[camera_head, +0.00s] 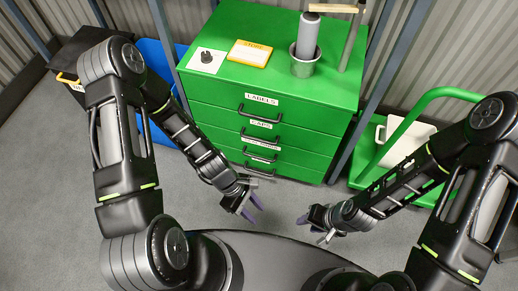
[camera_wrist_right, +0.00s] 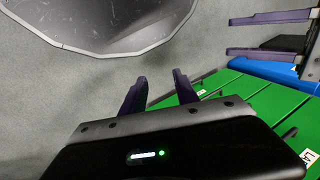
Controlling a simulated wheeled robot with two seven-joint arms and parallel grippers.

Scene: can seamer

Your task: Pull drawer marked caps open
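The green drawer cabinet (camera_head: 325,137) stands ahead in the head view, its drawers shut. The drawer marked CAPS (camera_head: 310,134) is second from the top, with a white label (camera_head: 261,124) and a dark bar handle (camera_head: 260,139). My left gripper (camera_head: 252,208) is open and empty, in front of the cabinet and below the handles in the picture, apart from them. Its purple fingers also show at the upper right of the right wrist view (camera_wrist_right: 268,35). My right gripper (camera_head: 313,228) is open and empty, to the right of the left one; its two fingers stand apart in its wrist view (camera_wrist_right: 158,93).
The cabinet top holds a metal pot (camera_head: 304,65) with a grey cylinder, a yellow sign (camera_head: 250,53) and a white plate with a black knob (camera_head: 207,60). A green cart (camera_head: 372,160) stands right, a blue panel (camera_head: 160,62) left. Grey floor before the cabinet is clear.

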